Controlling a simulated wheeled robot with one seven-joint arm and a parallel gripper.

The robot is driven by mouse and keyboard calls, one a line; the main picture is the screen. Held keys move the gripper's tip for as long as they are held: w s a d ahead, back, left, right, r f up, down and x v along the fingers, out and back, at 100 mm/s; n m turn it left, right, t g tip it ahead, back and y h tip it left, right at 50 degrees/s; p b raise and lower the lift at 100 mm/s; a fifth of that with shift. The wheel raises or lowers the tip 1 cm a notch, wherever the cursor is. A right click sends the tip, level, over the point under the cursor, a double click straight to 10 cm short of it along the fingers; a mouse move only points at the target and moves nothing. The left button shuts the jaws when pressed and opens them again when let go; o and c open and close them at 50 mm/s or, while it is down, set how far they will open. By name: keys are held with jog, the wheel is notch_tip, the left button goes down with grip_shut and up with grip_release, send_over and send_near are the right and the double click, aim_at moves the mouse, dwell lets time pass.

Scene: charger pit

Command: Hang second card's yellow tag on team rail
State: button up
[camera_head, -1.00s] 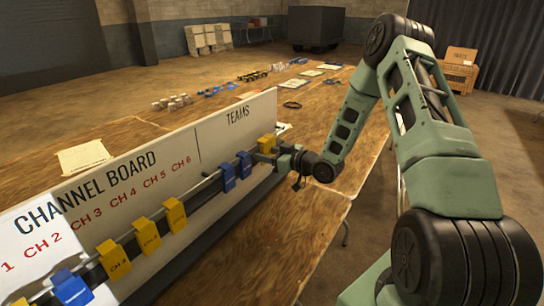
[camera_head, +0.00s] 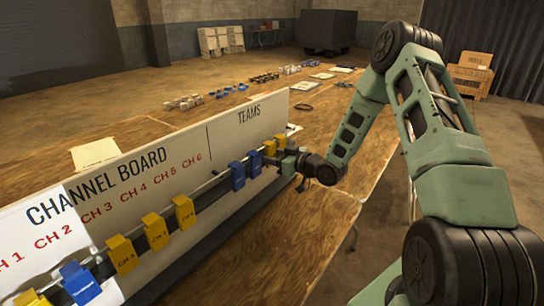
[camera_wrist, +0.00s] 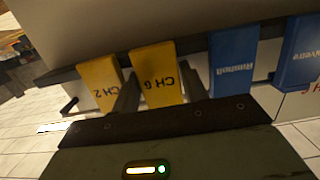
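In the wrist view a yellow tag that seems to read CH 6 (camera_wrist: 157,76) hangs at the dark rail between my gripper's two dark fingers (camera_wrist: 160,92). The fingers lie along both its edges with no clear gap. A yellow CH 2 tag (camera_wrist: 98,84) hangs just left of it. Two blue tags, one nearer (camera_wrist: 232,65) and one at the right edge (camera_wrist: 300,55), hang to the right. In the head view my gripper (camera_head: 284,160) is at the TEAMS end of the board (camera_head: 120,165), by two yellow tags (camera_head: 270,148) and two blue tags (camera_head: 237,176).
More yellow tags (camera_head: 155,232) and a blue tag (camera_head: 80,283) hang on the rail's near part. The board stands on a wooden table (camera_head: 270,250). Papers (camera_head: 95,153) and small items (camera_head: 183,102) lie behind it. The table front is clear.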

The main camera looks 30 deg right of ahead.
jog(key=o, duration=0.3)
jog(key=shift+o, duration=0.2)
jog(key=b+v, duration=0.2)
jog(key=v, duration=1.5)
jog(key=shift+s+b, duration=0.2)
jog(key=shift+b, duration=0.1)
jog(key=shift+d, duration=0.1)
